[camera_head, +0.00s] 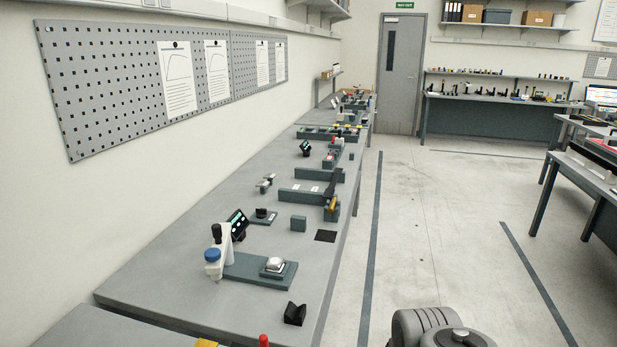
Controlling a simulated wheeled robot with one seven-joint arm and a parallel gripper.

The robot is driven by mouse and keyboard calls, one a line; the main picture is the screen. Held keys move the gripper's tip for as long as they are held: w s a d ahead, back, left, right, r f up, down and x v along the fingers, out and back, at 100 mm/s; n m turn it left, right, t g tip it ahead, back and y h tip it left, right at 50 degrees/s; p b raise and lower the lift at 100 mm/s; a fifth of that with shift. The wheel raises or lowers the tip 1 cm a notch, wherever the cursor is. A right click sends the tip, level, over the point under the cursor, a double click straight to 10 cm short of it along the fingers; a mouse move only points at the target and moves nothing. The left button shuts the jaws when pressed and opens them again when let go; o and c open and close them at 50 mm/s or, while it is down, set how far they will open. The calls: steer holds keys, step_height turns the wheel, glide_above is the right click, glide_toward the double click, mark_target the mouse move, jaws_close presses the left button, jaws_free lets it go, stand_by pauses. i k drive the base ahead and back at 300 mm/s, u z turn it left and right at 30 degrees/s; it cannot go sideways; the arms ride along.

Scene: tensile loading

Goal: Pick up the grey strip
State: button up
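I cannot make out the grey strip for certain. A long grey bench (190,262) runs along the left wall away from me. On it, grey blocks with white labels (300,197) stand near the middle, with a dark and yellow piece at their right end. Any thin strip there is too small to tell apart. A rounded grey part of my own arm shows at the bottom edge, right of centre. My gripper's fingers are not in view.
A small black block (295,314) sits near the bench's right edge. The floor (430,230) to the right is clear.

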mark_target(329, 192)
steer(key=i, duration=0.35)
steer(key=z, duration=0.95)
steer(key=i, duration=2.6)
steer(key=u, duration=3.7)
steer(key=i, duration=0.5)
steer(key=u, duration=0.05)
